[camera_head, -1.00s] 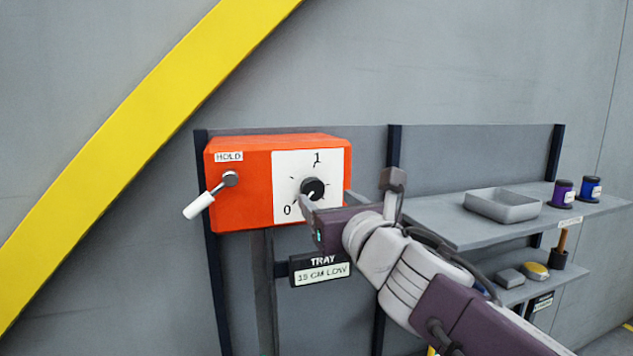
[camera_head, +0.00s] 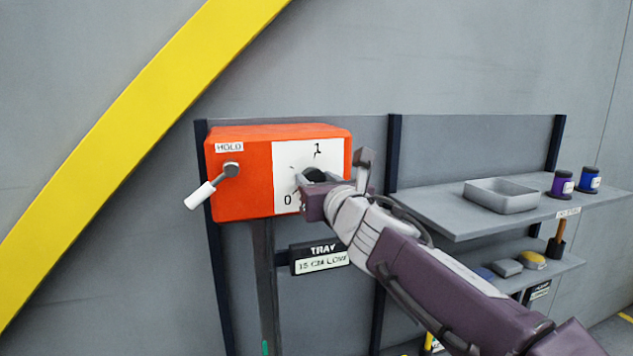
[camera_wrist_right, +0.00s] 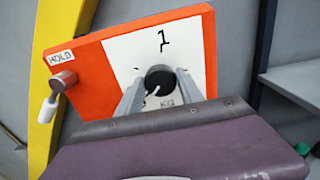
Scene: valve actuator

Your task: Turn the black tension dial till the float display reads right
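The black tension dial (camera_head: 315,174) sits on the white scale plate of the orange box, between the marks 0 and 1. It also shows in the right wrist view (camera_wrist_right: 160,77), its white pointer aimed down and left. My right gripper (camera_head: 318,180) is at the dial, one finger on each side. In the right wrist view the fingers (camera_wrist_right: 159,84) stand apart with small gaps beside the dial, so it looks open. The float display (camera_head: 322,264) below the box is labelled TRAY and appears to read 15 CM LOW. My left gripper is not in view.
A HOLD lever (camera_head: 213,185) with a white handle hangs down-left on the box's left side. At the right, a grey shelf (camera_head: 450,217) holds a shallow tray (camera_head: 502,196) and two jars. A lower shelf carries small items. Open space lies left of the box.

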